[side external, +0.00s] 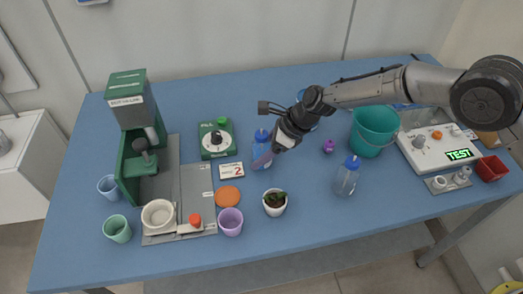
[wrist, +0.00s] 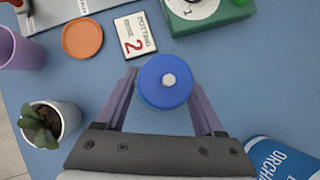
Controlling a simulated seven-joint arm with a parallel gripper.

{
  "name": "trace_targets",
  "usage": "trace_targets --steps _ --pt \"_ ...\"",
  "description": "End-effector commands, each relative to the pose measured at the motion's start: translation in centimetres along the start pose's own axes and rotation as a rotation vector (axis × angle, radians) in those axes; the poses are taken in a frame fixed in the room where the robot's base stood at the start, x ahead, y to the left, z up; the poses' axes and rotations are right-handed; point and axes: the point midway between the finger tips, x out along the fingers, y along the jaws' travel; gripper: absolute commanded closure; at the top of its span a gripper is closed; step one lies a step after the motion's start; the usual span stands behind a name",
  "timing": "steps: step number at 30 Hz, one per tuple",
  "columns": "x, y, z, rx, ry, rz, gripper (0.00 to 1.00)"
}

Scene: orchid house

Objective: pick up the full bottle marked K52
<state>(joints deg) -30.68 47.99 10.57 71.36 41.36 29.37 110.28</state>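A bottle with a blue cap (side external: 262,135) stands upright near the middle of the table. Its round blue cap (wrist: 164,82) with a pale centre is seen from above in the wrist view. My gripper (side external: 262,160) is at this bottle, with one finger on each side of it. The fingers (wrist: 163,90) look spread, and I see no clear grip. A second bottle with a blue cap (side external: 347,178) stands to the right, apart from my gripper, and looks clear. No K52 marking is legible on either bottle.
A "2" card (side external: 231,171), orange disc (side external: 228,196), purple cup (side external: 230,222) and potted plant (side external: 275,203) stand close by. A green box (side external: 217,140) is behind left. A teal bucket (side external: 372,131) is right. A blue labelled container (wrist: 280,160) shows at the wrist view's lower right.

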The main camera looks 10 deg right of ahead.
Motion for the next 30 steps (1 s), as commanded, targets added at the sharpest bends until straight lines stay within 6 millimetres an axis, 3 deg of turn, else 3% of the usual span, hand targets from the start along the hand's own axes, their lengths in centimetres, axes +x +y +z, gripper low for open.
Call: trace_targets --steps 1,11,23,30 --pt "0.0 0.0 0.0 0.000 0.000 0.000 0.41" --pt "0.0 0.0 0.0 0.000 0.000 0.000 1.00" --pt "-0.7 -0.1 0.5 -0.001 -0.004 -0.002 1.00" --pt "-3.5 0.1 1.9 -0.002 -0.004 -0.003 1.00"
